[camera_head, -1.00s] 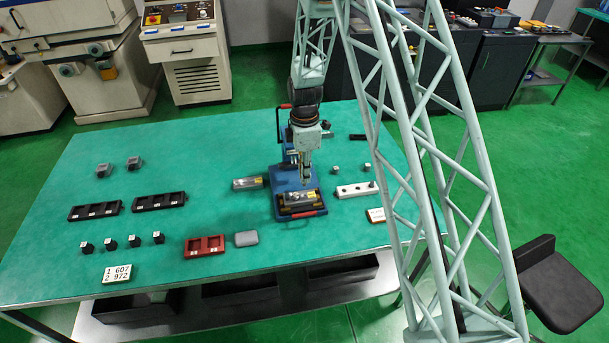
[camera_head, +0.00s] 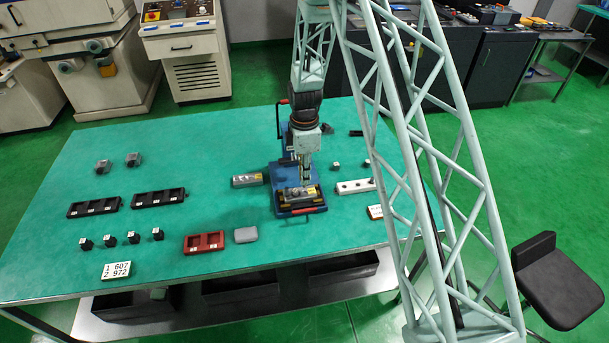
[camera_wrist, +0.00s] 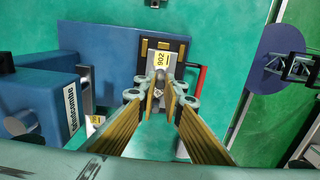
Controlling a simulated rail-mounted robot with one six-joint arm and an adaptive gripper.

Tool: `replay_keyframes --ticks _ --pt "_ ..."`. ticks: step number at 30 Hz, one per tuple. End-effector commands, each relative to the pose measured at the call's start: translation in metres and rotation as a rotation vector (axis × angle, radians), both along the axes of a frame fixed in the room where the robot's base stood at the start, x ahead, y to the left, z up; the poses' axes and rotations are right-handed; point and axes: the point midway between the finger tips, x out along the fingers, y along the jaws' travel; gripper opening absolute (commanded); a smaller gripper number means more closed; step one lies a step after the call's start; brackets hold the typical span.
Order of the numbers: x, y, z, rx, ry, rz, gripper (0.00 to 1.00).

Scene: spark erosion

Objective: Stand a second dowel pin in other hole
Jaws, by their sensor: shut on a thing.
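My gripper (camera_head: 306,184) points down over a grey metal block (camera_head: 296,193) with a yellow label, which sits in a dark nest on a blue fixture (camera_head: 283,207). In the wrist view my gripper (camera_wrist: 159,98) is shut on a small grey dowel pin (camera_wrist: 158,84), held roughly upright above the block (camera_wrist: 171,61), whose label reads 902. The pin's lower end and the block's holes are hidden or too small to make out. I cannot tell whether the pin touches the block. A white holder (camera_head: 352,187) with dark holes lies right of the fixture.
A second grey block (camera_head: 247,180) lies left of the fixture. The fixture's red handle (camera_wrist: 199,80) is close to the gripper.

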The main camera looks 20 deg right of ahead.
Motion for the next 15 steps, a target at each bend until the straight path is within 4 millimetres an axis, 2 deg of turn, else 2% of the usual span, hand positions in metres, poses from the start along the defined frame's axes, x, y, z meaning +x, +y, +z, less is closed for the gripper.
replay_keyframes --ticks 15 --pt "0.000 0.000 -0.022 0.000 0.001 0.000 0.00"
